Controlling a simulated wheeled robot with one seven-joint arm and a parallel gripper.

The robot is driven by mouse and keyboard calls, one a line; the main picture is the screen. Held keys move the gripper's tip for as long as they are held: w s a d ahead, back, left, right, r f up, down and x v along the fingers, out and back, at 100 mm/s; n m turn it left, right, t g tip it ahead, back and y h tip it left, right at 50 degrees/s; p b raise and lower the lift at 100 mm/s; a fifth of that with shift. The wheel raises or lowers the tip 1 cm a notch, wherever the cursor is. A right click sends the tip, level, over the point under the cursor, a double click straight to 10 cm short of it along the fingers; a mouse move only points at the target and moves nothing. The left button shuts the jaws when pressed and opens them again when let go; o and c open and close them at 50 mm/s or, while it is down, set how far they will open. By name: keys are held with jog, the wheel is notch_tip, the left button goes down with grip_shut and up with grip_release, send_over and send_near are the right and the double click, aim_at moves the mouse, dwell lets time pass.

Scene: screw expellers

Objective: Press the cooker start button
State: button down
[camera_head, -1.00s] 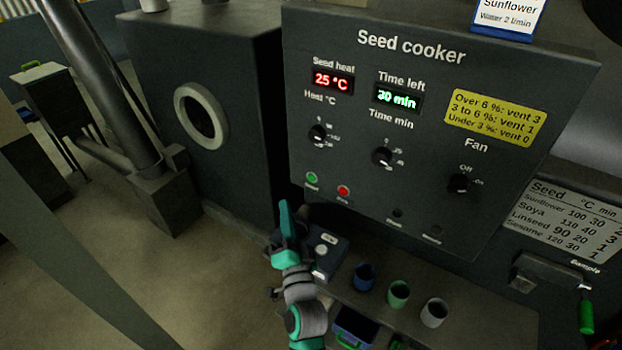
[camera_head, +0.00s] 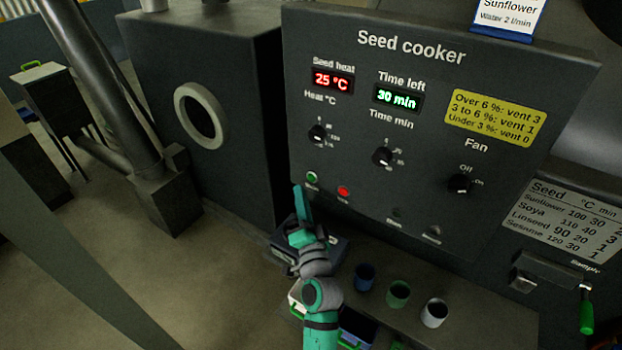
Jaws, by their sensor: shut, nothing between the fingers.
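The seed cooker panel (camera_head: 410,130) stands upright in front of me. Its green start button (camera_head: 312,177) is at the lower left, with a small label under it, too small to read fully. A red button (camera_head: 344,191) sits just right of it. My gripper (camera_head: 298,188) is shut and empty, its tip pointing up just below and left of the green button. I cannot tell whether the tip touches the panel. The displays read 25 °C (camera_head: 332,81) and 30 min (camera_head: 397,97).
Heat (camera_head: 318,133), time (camera_head: 383,156) and fan (camera_head: 459,183) knobs are higher on the panel. Blue (camera_head: 364,277), green (camera_head: 398,293) and white (camera_head: 434,312) cups stand on the ledge below. A sample handle (camera_head: 586,312) is at the far right.

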jog(key=shift+w+d, duration=0.7)
jog(key=shift+w, duration=0.3)
dwell(1.4)
jog(key=shift+w+d, duration=0.25)
jog(key=shift+w, duration=0.05)
jog(key=shift+w+d, duration=0.25)
jog(key=shift+w, duration=0.1)
dwell(0.9)
jog(key=shift+s+a, duration=0.5)
jog(key=shift+s, duration=0.2)
dwell(0.3)
jog(key=shift+s+a, duration=0.75)
jog(key=shift+s, duration=0.3)
jog(key=shift+s+a, duration=0.7)
jog(key=shift+s, duration=0.35)
